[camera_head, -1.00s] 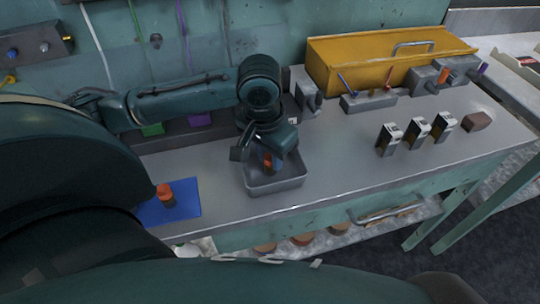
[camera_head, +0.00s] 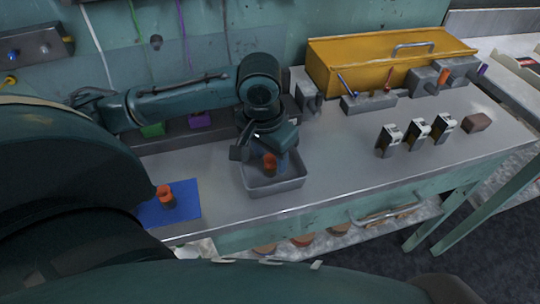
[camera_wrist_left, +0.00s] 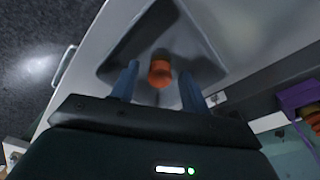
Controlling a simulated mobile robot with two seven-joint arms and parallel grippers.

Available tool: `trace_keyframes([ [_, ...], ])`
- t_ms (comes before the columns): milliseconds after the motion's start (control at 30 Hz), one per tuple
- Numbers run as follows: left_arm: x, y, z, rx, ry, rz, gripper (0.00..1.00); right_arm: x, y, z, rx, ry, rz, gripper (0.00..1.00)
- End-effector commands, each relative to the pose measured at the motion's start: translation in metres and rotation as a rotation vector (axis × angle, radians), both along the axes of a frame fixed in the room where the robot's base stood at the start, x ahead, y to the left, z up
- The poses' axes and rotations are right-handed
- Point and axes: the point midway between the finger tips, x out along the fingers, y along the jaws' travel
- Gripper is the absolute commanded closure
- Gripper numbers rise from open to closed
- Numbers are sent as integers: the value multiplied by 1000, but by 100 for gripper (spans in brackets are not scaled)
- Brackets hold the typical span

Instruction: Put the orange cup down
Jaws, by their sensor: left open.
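An orange cup (camera_head: 270,160) with a darker lower part is in the grey metal tray (camera_head: 276,188) on the bench. My left gripper (camera_head: 264,152) is over the tray, open, with its fingers on either side of this cup. In the left wrist view the cup's orange top (camera_wrist_left: 160,72) shows between the two spread blue fingers, with a gap visible on each side. The tray's wall (camera_wrist_left: 120,52) surrounds it there. A second orange-topped cup (camera_head: 165,194) stands on the blue mat (camera_head: 188,205) at the left. My right gripper is not in view.
A yellow box (camera_head: 350,65) stands at the back right, with grey blocks and a rack (camera_head: 368,101) before it. Several small clamp-like holders (camera_head: 417,131) and a brown block (camera_head: 477,122) are at the right. Bench space right of the tray is clear.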

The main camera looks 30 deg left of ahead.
Motion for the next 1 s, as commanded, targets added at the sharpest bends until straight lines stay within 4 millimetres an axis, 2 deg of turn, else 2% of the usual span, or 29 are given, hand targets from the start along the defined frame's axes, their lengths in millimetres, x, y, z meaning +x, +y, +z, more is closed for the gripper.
trace_keyframes([
  [300,-7,1,69,-1,-6,-1,54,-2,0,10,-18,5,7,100],
  [500,-11,1,101,-1,-5,0,54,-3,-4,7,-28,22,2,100],
  [700,-13,1,112,1,-2,0,54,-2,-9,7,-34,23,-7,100],
  [1000,-13,1,113,0,-1,0,54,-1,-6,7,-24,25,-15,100],
])
